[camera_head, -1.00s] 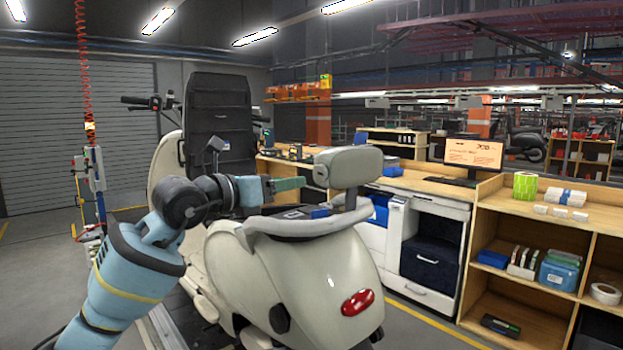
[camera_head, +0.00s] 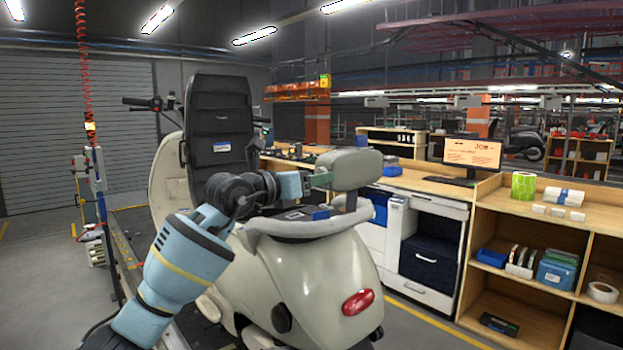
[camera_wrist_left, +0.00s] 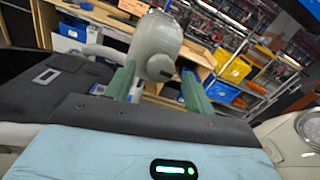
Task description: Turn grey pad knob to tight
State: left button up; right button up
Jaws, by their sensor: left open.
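The grey pad (camera_head: 350,168) is the backrest of the cream scooter (camera_head: 320,275), held on a post above the rear rail. In the left wrist view the pad (camera_wrist_left: 155,35) is straight ahead, with a round grey knob-like end (camera_wrist_left: 160,68) facing me between the fingers. My left gripper (camera_head: 322,179) is at the pad's left side in the head view, its green fingers pointing at it. In the wrist view my left gripper (camera_wrist_left: 158,84) is open, one finger on each side of the round end. I cannot tell whether they touch it. My right gripper is not in view.
The rear rail (camera_head: 310,228) runs just below the gripper. Wooden benches and a white cabinet (camera_head: 432,250) stand to the right, beyond the scooter.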

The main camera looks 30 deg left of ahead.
pick_arm(q)
jog(key=shift+c, duration=0.3)
jog(key=c, duration=0.9)
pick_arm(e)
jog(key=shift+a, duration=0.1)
